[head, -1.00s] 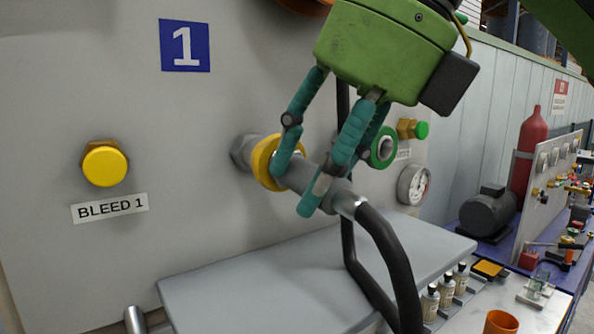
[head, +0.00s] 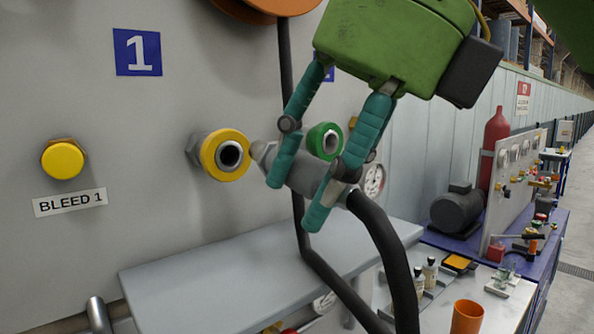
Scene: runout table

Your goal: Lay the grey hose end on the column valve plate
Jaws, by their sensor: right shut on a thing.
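My right gripper (head: 297,200) is shut on the grey hose end (head: 308,174), a metal coupling held roughly level. Its nozzle points left toward the yellow-ringed port (head: 224,155) and is apart from it; the port's dark bore is open. The black hose (head: 386,238) bends down from the coupling's right end. A flat grey plate (head: 220,268) juts from the panel below the gripper; nothing lies on its visible top. I cannot tell from any label whether it is the column valve plate. My left gripper is not in view.
A green-ringed port (head: 324,141) is just behind the gripper. A yellow BLEED 1 button (head: 63,159) is at left. A dark hose run passes in front of the plate. Small bottles (head: 429,272) and an orange cup (head: 467,316) stand at lower right.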

